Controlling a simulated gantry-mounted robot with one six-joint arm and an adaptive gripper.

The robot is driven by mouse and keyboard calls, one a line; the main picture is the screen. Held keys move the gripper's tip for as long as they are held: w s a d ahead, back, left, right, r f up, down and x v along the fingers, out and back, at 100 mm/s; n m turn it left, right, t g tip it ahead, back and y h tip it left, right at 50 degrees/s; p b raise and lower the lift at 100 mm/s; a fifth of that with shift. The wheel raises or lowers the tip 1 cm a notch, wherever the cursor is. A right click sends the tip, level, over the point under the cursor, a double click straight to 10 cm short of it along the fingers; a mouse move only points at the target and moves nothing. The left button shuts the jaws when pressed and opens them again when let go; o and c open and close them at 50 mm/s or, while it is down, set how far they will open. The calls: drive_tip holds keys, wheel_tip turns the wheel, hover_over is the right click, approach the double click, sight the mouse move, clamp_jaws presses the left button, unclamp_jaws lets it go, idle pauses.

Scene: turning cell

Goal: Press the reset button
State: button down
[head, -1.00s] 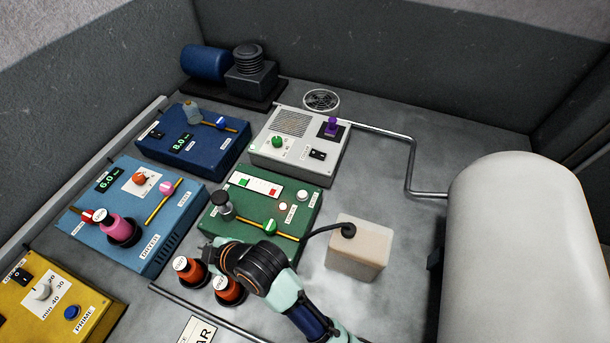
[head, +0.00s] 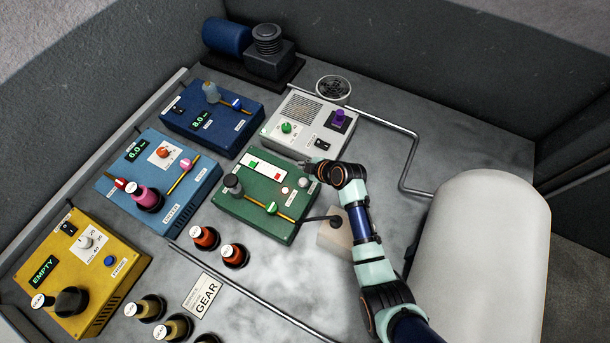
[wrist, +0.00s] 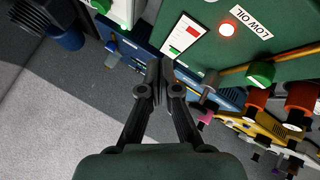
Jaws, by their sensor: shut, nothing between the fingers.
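The green panel (head: 250,208) stands in the middle of the cell, with a red-lit lamp (head: 284,190) on its right part. The wrist view shows this lamp (wrist: 227,29) lit beside a LOW OIL label. A small pale round button (head: 302,182) sits just right of the lamp; its label is too small to read, so I cannot confirm it is the reset button. It does not show in the wrist view. My gripper (head: 304,164) is near the panel's back right corner, close to that button. In the wrist view its fingers (wrist: 160,68) are together and empty.
The grey-white panel (head: 278,143) with green and purple knobs stands behind my gripper. A beige block with a black hose (head: 330,236) is by the forearm. A metal pipe (head: 407,165) and large white tank (head: 490,250) lie to the right. The green panel's slider (head: 271,208) sticks up.

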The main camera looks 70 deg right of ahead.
sight(304, 182)
drive_tip(key=shift+f, duration=0.15)
wheel_tip(304, 182, down, 8)
drive_tip(key=b, duration=0.7)
drive_tip(key=shift+f, duration=0.25)
idle(0.9)
drive_tip(key=shift+f+b, duration=0.45)
drive_tip(key=shift+b, duration=0.2)
drive_tip(key=shift+f+b, duration=0.45)
drive_tip(key=shift+f, duration=0.05)
idle(0.3)
drive_tip(key=shift+r, duration=0.1)
drive_tip(key=shift+r+p, duration=0.7)
drive_tip(key=shift+r, duration=0.1)
drive_tip(key=shift+r, duration=0.1)
